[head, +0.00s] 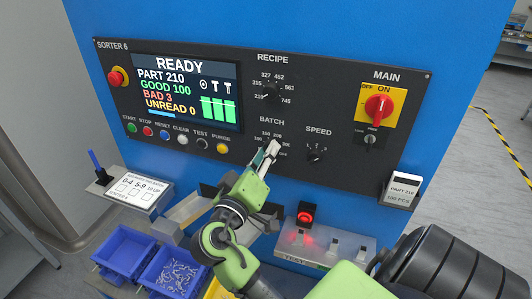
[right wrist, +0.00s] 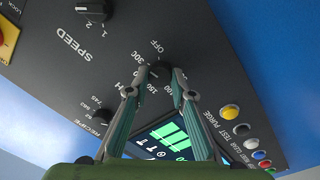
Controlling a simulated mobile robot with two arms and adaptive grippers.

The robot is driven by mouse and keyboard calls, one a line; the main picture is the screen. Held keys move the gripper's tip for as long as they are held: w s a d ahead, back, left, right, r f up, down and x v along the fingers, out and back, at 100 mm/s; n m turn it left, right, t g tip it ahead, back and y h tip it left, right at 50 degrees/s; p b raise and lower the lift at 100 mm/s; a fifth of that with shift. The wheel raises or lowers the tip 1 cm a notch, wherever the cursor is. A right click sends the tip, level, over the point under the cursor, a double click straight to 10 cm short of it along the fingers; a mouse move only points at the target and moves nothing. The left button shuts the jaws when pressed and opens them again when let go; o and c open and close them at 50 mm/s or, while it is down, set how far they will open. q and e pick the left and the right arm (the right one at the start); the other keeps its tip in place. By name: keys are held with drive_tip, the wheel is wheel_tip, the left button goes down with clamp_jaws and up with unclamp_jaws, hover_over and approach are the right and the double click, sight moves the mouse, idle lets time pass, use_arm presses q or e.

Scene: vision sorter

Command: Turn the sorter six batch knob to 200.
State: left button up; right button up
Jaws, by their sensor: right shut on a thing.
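The batch knob (right wrist: 159,69) is a small dark knob on the black panel (head: 220,165) of sorter six. In the head view it is mostly hidden by my right gripper (head: 268,151), under the label BATCH. In the right wrist view the two fingertips of my right gripper (right wrist: 160,77) are closed on either side of the knob. Scale marks around it include OFF, 100, 150 and 300. Where the knob points cannot be told. My left gripper is not in view.
The recipe knob (head: 271,91) is above and the speed knob (head: 314,156) to the right. The red main switch (head: 379,107) is further right. The screen (head: 187,92) reads READY. Blue bins (head: 124,250) and a test box (head: 325,248) stand below the panel.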

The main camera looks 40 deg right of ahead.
drive_tip(key=n+t, duration=0.1)
drive_tip(key=n, duration=1)
drive_tip(key=shift+p, duration=0.35)
drive_tip(key=o, duration=1.1)
